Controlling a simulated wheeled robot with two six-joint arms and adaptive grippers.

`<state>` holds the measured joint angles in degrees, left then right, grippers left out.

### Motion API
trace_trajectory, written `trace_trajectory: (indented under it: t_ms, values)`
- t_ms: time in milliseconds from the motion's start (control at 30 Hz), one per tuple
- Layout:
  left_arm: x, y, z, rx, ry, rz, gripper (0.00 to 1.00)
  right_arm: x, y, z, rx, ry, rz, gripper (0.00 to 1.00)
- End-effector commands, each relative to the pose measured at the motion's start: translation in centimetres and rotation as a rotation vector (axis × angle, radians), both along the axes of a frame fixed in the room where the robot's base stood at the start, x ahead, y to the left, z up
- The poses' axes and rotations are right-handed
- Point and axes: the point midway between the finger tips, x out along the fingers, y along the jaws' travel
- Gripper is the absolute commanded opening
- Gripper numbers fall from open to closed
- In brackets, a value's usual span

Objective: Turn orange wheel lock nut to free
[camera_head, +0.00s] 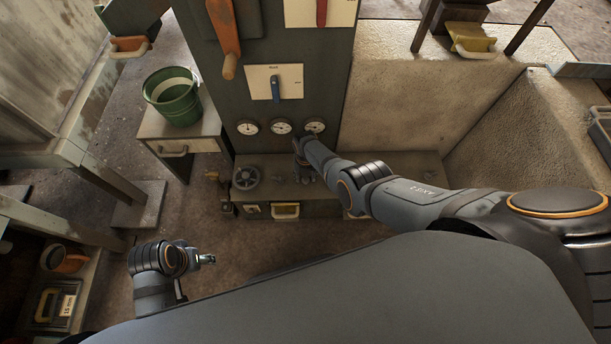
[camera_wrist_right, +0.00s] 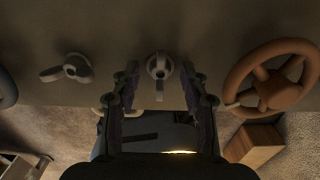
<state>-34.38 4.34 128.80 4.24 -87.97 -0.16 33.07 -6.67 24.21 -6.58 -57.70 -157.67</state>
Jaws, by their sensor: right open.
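In the right wrist view an orange-brown wheel (camera_wrist_right: 273,93) with spokes stands at the right on a grey panel. Left of it a small grey metal nut (camera_wrist_right: 158,66) with a short lever pointing down the picture shows on the panel. My right gripper (camera_wrist_right: 160,80) is open, with one finger on each side of this nut; I cannot tell if they touch it. In the head view my right gripper (camera_head: 304,166) is at the low ledge, and its wrist hides what lies behind it. My left gripper (camera_head: 207,260) is far from the panel, too small to read.
In the head view a grey handwheel (camera_head: 246,178) is left of my right gripper. Gauges (camera_head: 281,127) and a blue lever (camera_head: 276,88) are above. A green bucket (camera_head: 173,96) stands on a side table.

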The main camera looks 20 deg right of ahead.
Motion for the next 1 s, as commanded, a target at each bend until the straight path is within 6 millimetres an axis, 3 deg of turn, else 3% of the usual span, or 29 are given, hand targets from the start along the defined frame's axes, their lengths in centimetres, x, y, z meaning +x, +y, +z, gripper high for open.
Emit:
trace_trajectory:
  t_ms: [367, 833, 1000]
  values:
    - [0.3, 0.0, 0.1, 0.001, -0.005, -0.001, 0.52, 0.2, 0.0, 1.6, 0.0, -0.004, 0.0, 0.45]
    - [0.3, 0.0, 0.1, 0.001, -0.005, 0.0, 0.52, 0.1, 0.0, 10.0, 0.001, -0.003, 0.0, 0.45]
    - [0.3, 0.0, 0.1, 0.0, -0.005, 0.0, 0.52, 0.0, 0.0, 11.7, 0.0, -0.001, 0.0, 0.45]
